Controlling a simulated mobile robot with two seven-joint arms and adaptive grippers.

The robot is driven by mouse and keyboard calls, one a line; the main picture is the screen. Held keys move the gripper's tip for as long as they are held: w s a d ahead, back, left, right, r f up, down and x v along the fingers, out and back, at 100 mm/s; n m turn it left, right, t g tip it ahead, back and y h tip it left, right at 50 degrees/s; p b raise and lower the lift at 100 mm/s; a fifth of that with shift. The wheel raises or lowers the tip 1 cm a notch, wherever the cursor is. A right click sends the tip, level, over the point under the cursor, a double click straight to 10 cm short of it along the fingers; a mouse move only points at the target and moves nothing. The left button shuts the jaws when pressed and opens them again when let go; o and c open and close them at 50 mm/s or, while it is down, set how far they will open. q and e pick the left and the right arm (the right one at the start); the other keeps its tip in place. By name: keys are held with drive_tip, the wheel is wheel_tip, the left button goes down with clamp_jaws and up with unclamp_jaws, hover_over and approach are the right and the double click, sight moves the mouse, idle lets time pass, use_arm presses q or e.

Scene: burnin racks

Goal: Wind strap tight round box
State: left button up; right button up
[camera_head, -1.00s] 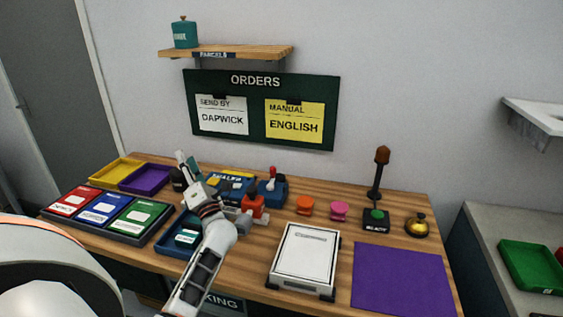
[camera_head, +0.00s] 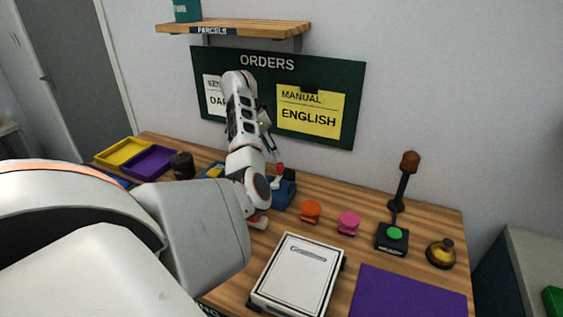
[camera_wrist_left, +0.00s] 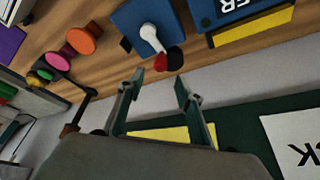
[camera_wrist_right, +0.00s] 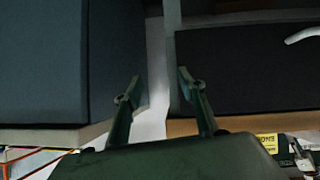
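My left gripper (camera_head: 270,146) is raised above the back of the wooden table, near the blue device (camera_head: 284,192) with a white lever and red knob. The left wrist view shows the left gripper (camera_wrist_left: 160,86) open and empty, with the red knob (camera_wrist_left: 170,60) just beyond its fingertips, apparently untouched. The blue device (camera_wrist_left: 145,25) is there too. A flat white box-like case (camera_head: 298,275) with dark corners lies at the table front. I cannot make out a strap. My right gripper (camera_wrist_right: 160,90) is open and empty, facing dark panels.
Orange (camera_head: 310,211) and pink (camera_head: 348,222) knobs, a green-button box (camera_head: 392,238), a brass bell (camera_head: 441,253) and a purple mat (camera_head: 410,292) occupy the right side. Yellow (camera_head: 122,153) and purple (camera_head: 150,161) trays stand at left. My arm hides the table's front left.

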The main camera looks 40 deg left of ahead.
sight(279, 163)
use_arm(q)
drive_tip(key=x, duration=0.6)
drive_tip(key=shift+f, duration=0.3)
clamp_jaws()
